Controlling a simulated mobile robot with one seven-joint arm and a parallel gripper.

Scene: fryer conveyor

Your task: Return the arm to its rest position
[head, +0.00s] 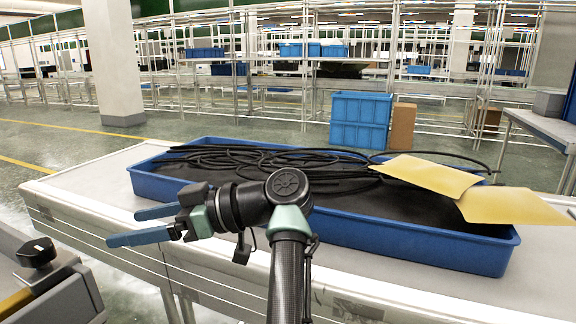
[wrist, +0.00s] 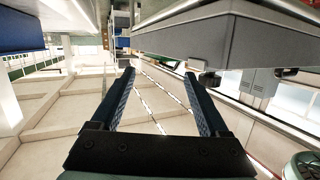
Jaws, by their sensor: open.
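My gripper (head: 138,226) is at the left end of my arm in the head view, pointing left. Its two blue fingers are apart, with nothing between them. It is in front of the left end of a long blue tray (head: 440,258). In the wrist view my gripper (wrist: 158,85) also shows both fingers spread and empty, with floor and equipment beyond. My arm rises from the bottom middle of the head view and bends left at the black and green joint, hiding part of the tray's front.
The tray stands on a pale conveyor (head: 82,185) and holds black cables (head: 250,158). Two yellow sheets (head: 428,175) lie over its right end. A grey machine part (head: 50,290) is at lower left, near my gripper. Blue crates (head: 360,120) stand on the floor behind.

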